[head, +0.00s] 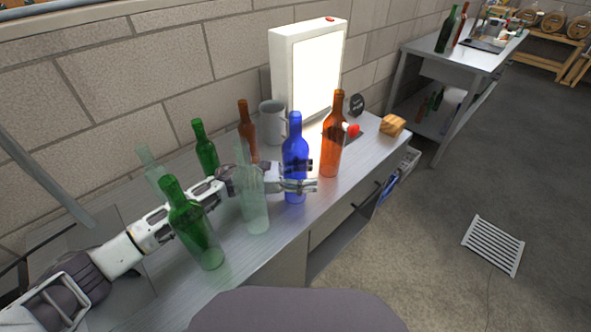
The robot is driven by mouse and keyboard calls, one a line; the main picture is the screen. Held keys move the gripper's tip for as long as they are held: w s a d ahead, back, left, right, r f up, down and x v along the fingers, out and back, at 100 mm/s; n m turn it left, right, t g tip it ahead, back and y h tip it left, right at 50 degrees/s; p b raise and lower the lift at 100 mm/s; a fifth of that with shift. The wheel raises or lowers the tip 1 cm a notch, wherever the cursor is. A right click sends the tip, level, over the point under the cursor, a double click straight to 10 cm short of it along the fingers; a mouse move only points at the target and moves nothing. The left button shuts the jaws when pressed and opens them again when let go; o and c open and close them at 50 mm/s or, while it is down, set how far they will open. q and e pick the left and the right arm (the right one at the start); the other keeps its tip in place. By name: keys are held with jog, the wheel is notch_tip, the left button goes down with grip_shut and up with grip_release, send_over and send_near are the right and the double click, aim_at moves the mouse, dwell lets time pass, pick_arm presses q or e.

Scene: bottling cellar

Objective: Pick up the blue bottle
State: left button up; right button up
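The blue bottle (295,148) stands upright on the metal bench, near its front edge. My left gripper (302,176) reaches in from the left at the bottle's lower body. One finger crosses in front of the bottle. The other shows at the far side, partly through the blue glass, with its tip past the right edge. The bottle is between the fingers, but I cannot tell whether they press on it. My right gripper is not in view.
A clear bottle (252,200) and a green bottle (195,226) stand close in front of my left arm. An orange-brown bottle (333,138) stands just right of the blue one. Behind are a grey mug (272,122) and a lit panel (316,75). A wooden block (393,125) lies farther right.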

pick_arm(q)
jog(key=c, duration=0.7)
jog(key=shift+r, duration=0.1)
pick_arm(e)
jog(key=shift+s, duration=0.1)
pick_arm(q)
jog(key=shift+r, duration=0.1)
notch_tip(320, 180, up, 28)
jog(key=p, duration=0.1)
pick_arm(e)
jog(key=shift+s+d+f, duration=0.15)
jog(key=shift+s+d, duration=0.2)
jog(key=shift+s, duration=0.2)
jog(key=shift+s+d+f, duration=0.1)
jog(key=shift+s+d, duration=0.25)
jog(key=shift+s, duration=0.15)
